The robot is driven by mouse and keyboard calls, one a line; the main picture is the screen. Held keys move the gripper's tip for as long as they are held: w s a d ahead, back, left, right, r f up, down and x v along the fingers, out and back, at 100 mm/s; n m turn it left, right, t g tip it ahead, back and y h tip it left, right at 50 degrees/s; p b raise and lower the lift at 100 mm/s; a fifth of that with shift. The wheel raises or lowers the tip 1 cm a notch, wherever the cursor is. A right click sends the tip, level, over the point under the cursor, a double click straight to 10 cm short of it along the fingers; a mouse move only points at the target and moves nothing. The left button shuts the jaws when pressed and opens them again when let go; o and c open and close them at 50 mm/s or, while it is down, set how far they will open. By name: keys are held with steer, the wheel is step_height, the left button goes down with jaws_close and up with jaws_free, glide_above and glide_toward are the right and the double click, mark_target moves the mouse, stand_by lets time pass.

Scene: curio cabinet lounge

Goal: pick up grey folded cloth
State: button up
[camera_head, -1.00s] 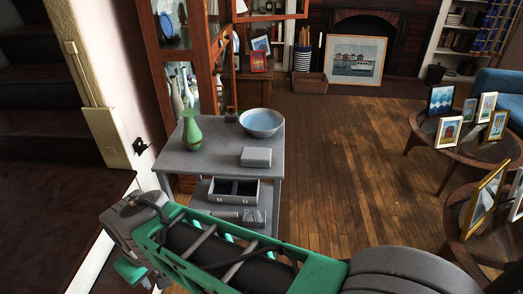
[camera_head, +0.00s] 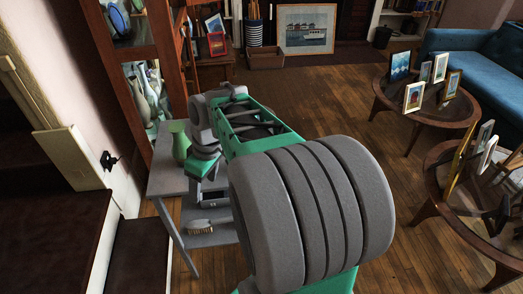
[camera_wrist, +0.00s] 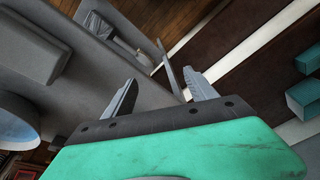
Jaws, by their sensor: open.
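The grey folded cloth (camera_wrist: 32,45) is a thick, rounded grey block on the grey table top (camera_wrist: 95,68), at the upper left of the wrist view. In the head view my arm hides it. My gripper (camera_wrist: 160,77) is open and empty, with its two fingers apart over the table's edge region. The cloth is off to the left of the fingers, and no contact shows. In the head view the end of my arm is over the table (camera_head: 166,176), beside the green vase.
A green vase (camera_head: 180,143) stands on the table. A bowl with a blue inside (camera_wrist: 14,125) is near the cloth. A brush (camera_head: 202,228) lies on the lower shelf. A glass-doored cabinet (camera_head: 150,60) stands behind. Round tables with picture frames (camera_head: 425,100) are at the right.

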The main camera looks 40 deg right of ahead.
steer(key=shift+o, duration=1.4)
steer(key=d+r+n+y+p, duration=0.1)
steer(key=d+r+n+p, duration=0.2)
steer(key=d, duration=1)
steer(key=shift+w+d+r+n, duration=0.2)
steer(key=shift+d+r+n, duration=0.15)
steer(key=shift+r, duration=0.1)
steer(key=shift+o, duration=0.7)
steer(key=s+d, duration=0.1)
steer(key=d, duration=0.1)
steer(key=s+d+n+p, duration=0.1)
steer(key=d, duration=0.1)
steer(key=s+d+n+y+p, duration=0.1)
steer(key=d, duration=0.2)
steer(key=shift+r+t, duration=0.1)
steer(key=shift+t, duration=0.2)
steer(key=shift+s+d+f+n, duration=0.2)
steer(key=shift+d+f+n, duration=0.1)
steer(key=shift+d+n, duration=0.1)
steer(key=b+x, duration=0.1)
steer(key=x, duration=0.6)
steer(key=shift+w+a+f, duration=0.15)
steer(key=shift+w, duration=0.1)
steer(key=shift+f+b, duration=0.15)
steer(key=shift+b, duration=0.25)
steer(key=shift+c, duration=0.2)
